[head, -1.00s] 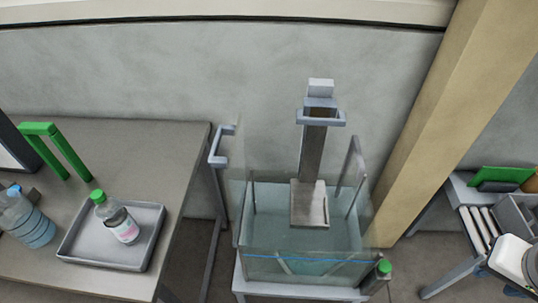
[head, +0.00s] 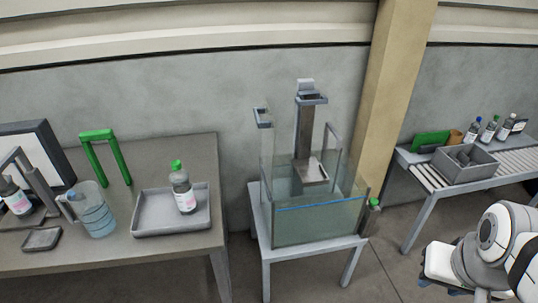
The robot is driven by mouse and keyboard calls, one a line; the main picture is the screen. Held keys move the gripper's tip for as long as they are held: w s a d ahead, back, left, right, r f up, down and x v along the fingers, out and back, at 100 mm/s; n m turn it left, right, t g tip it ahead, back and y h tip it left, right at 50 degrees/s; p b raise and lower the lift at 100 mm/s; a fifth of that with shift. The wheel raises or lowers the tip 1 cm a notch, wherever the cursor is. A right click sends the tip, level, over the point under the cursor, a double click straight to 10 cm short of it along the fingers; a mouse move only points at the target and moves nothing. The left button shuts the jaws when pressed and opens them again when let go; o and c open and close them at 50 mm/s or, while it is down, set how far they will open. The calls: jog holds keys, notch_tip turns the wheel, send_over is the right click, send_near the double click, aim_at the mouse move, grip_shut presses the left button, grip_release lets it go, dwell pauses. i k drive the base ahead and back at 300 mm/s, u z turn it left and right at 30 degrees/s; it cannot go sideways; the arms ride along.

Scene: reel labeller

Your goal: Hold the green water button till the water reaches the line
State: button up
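A clear glass tank (head: 318,226) stands on a light grey stand in the middle of the head view. A blue line (head: 320,204) runs across its front wall. Greenish water shows in the tank; I cannot tell exactly how its surface sits against the line. A green button (head: 375,202) is on a dark fitting at the tank's right side, with nothing touching it. A grey upright with a small tray-like platform (head: 311,171) stands inside the tank. White and grey links of my arm show at the lower right, well apart from the button. My gripper is not in view.
A table (head: 120,256) at left holds a grey tray (head: 146,219) with a green-capped bottle, a blue-water jug (head: 95,212) and a green frame (head: 104,158). A roller bench (head: 420,181) at right holds a grey crate and several bottles. Floor between tank and bench is clear.

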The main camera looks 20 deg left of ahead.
aim_at(372, 201)
jog(key=z, duration=0.15)
jog(key=k, duration=0.15)
jog(key=u, duration=1.25)
jog(key=i, duration=1)
jog(key=z, duration=0.4)
jog(key=k, duration=1.35)
jog(key=z, duration=1)
jog(key=i, duration=2.2)
jog(key=u, duration=0.35)
